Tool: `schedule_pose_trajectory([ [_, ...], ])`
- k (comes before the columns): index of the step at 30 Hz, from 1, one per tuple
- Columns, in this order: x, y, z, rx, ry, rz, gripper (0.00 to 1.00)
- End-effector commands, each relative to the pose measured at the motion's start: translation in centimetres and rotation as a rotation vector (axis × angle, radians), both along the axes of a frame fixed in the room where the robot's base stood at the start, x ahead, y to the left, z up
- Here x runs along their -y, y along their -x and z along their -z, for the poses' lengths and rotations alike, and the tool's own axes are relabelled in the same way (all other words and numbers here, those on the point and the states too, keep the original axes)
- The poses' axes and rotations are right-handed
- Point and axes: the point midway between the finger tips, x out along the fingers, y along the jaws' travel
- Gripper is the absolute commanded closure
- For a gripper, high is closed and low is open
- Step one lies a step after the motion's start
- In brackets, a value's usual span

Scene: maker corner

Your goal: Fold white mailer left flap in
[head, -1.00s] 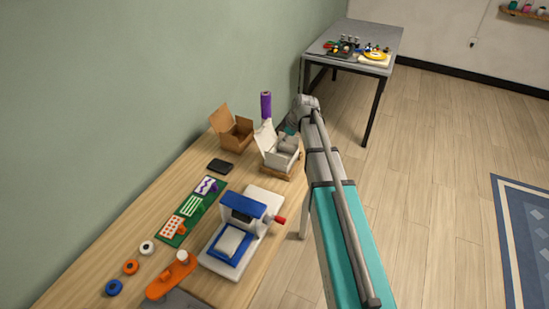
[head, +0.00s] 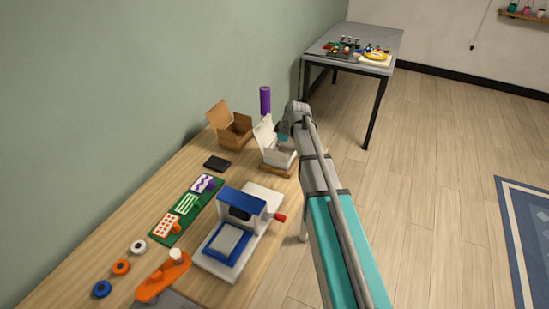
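The white mailer (head: 279,157) is a small box at the far right end of the wooden workbench, on a brown base. Its tall lid stands up at the back left, and a lower white panel shows at the front. My gripper (head: 283,134) is at the box's upper right, beside or over its opening. My arm hides most of the gripper and the box's right side. I cannot see the fingertips clearly, or whether they touch a flap. The left flap cannot be told apart clearly.
An open brown box (head: 232,134) stands left of the mailer, with a purple roll (head: 265,100) behind. A black item (head: 217,163), a green card tray (head: 190,212) and a blue-white press (head: 236,238) lie nearer. A grey table (head: 355,42) stands beyond.

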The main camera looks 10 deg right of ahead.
Motion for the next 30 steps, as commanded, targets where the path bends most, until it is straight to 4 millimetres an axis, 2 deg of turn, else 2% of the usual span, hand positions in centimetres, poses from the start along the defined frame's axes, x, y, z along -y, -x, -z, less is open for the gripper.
schedule_pose_trajectory([
  [1,-0.1,-0.2,0.8,0.0,0.0,0.0,0.62],
  [18,-1.4,-1.4,4.9,0.0,0.0,0.0,0.62],
  [30,-1.8,-1.7,5.7,0.0,0.0,-0.001,0.62],
])
